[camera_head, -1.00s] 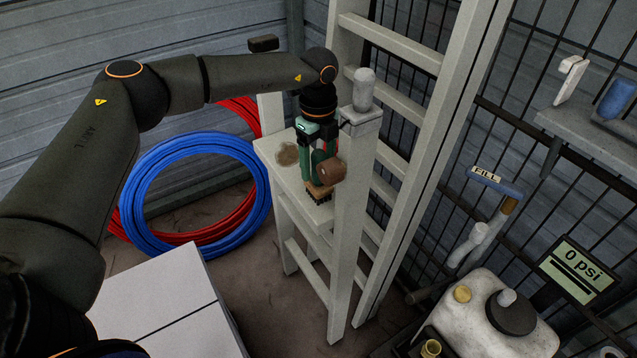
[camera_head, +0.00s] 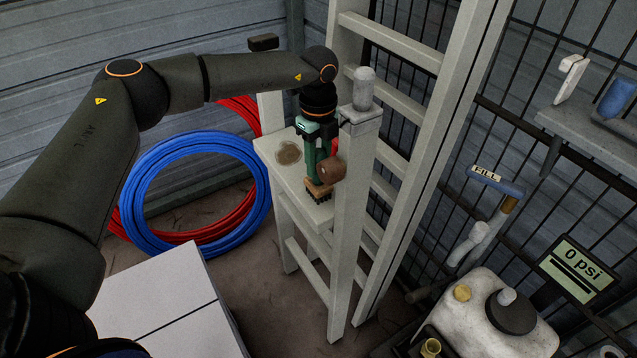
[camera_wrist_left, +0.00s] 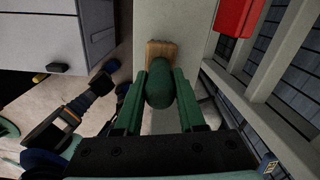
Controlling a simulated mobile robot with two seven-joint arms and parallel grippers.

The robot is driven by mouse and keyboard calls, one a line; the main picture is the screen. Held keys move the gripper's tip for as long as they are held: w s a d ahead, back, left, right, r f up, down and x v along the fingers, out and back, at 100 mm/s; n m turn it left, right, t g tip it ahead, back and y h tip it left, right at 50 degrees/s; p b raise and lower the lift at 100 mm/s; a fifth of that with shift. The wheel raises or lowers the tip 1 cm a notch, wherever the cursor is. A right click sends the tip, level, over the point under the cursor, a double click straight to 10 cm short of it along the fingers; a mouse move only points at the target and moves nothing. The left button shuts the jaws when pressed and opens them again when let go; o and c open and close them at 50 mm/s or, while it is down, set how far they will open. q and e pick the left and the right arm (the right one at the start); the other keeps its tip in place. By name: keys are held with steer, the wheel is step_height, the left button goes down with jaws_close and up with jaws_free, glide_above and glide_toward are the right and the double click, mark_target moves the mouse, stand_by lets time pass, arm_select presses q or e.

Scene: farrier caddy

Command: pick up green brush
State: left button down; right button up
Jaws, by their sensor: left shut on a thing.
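The green brush has a wooden block (camera_head: 318,188) with dark bristles below and stands upright on the pale step of the ladder (camera_head: 322,212). In the left wrist view its rounded green handle (camera_wrist_left: 159,84) points at the camera, with the wooden block (camera_wrist_left: 161,49) behind it. My left gripper (camera_head: 317,166) comes down from above. Its green fingers (camera_wrist_left: 160,80) are shut on the handle, one on each side.
A ladder post with a grey cap (camera_head: 363,92) stands close right of the gripper. A white box (camera_head: 165,300) is at lower left. A round brown stain (camera_head: 289,153) marks the step.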

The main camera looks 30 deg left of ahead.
arm_select(q)
steer(key=shift+r, duration=0.1)
stand_by(0.3)
step_height(320, 180, up, 10)
steer(key=shift+f+b, duration=0.1)
steer(key=shift+b, duration=0.2)
stand_by(0.7)
stand_by(1.1)
steer(key=c, duration=1.1)
jaws_free()
jaws_close()
